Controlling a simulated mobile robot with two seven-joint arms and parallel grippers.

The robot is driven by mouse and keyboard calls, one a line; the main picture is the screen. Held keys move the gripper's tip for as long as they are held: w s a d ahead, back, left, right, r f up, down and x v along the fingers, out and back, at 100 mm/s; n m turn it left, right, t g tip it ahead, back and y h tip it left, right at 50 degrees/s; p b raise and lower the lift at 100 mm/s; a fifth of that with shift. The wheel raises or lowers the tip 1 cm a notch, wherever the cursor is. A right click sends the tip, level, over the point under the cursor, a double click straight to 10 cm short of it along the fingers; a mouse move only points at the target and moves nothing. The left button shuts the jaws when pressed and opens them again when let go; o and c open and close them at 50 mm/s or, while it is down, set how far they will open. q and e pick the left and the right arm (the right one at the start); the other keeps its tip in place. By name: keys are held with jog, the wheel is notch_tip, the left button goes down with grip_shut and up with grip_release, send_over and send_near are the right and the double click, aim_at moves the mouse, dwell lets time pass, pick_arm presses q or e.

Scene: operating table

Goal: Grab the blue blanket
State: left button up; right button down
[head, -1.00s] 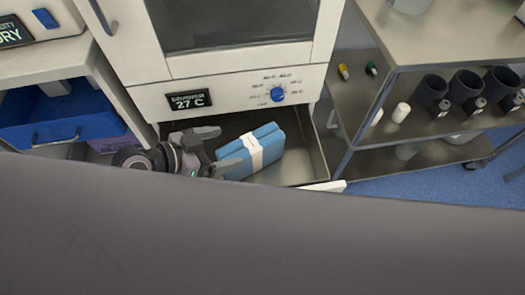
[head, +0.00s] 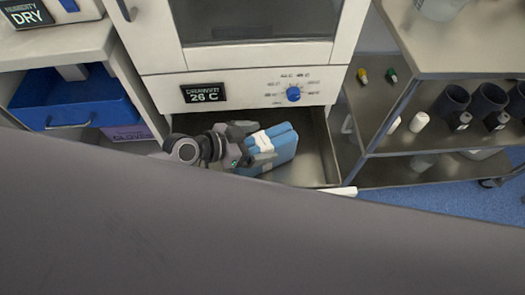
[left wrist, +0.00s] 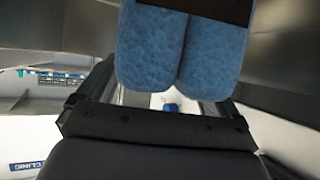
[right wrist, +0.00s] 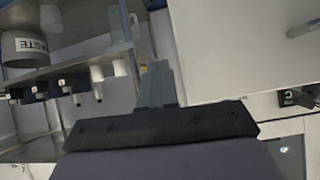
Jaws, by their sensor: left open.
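The blue blanket (head: 280,150) is folded into a thick two-layer bundle with a white band around it. It lies in the open metal drawer (head: 318,165) under the warming cabinet. My left gripper (head: 243,143) is at the blanket's left end, partly covering it. In the left wrist view the blanket's two rounded folds (left wrist: 185,48) fill the space ahead of and between the spread left fingers (left wrist: 150,98). I cannot tell whether the fingers touch it. My right gripper (right wrist: 158,85) shows only in the right wrist view, its fingers together with nothing visible between them.
The cabinet front (head: 235,92) with its knob rises behind the drawer. A blue bin (head: 75,100) sits on the left. A metal shelf cart (head: 440,150) with dark cups stands on the right. A grey surface (head: 200,240) hides the lower part of the head view.

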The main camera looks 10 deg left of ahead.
pick_arm(q)
jog(key=c, duration=1.5)
grip_shut()
jog(key=shift+r, duration=0.2)
